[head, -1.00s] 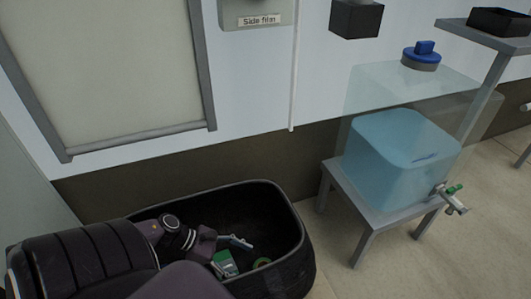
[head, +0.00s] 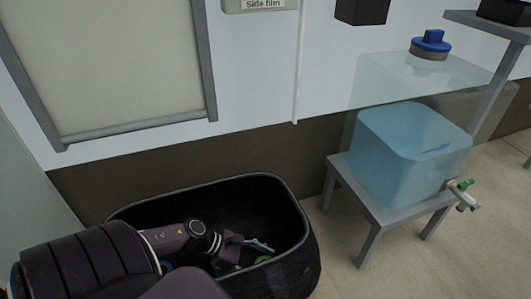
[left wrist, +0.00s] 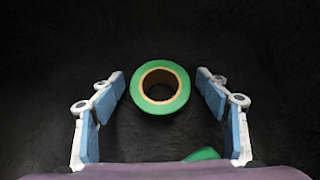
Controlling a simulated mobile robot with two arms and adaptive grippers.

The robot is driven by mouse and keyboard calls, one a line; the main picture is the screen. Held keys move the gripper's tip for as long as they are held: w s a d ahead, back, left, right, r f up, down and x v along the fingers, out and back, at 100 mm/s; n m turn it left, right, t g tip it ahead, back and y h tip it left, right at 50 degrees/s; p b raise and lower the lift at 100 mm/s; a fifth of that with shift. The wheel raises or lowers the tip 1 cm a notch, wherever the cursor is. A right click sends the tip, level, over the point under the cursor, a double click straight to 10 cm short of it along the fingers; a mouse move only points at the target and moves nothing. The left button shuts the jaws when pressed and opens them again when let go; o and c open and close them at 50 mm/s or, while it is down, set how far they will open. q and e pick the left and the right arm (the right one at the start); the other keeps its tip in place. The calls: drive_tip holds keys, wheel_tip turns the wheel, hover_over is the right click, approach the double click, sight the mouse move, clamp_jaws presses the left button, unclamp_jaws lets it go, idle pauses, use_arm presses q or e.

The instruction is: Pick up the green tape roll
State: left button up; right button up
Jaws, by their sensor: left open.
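The green tape roll (left wrist: 136,88) lies on the dark bottom of the black bin, its hole facing the left wrist camera. My left arm reaches down into the bin. In the left wrist view my left gripper (left wrist: 160,84) is open, with its blue-padded fingers on either side of the roll and a gap on both sides. Whether the fingertips are at the roll's height is hard to tell. My right gripper is not in view.
The black bin (head: 290,262) has raised walls around my gripper. Another green item (left wrist: 203,154) lies near the roll, partly hidden by my gripper. A blue tank (head: 405,155) with a tap (head: 462,194) stands on a grey stand (head: 362,198) to the right.

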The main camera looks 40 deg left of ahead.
use_arm(q)
drive_tip(key=shift+c, duration=0.7)
drive_tip(key=c, duration=1.1)
drive_tip(key=shift+r, duration=0.15)
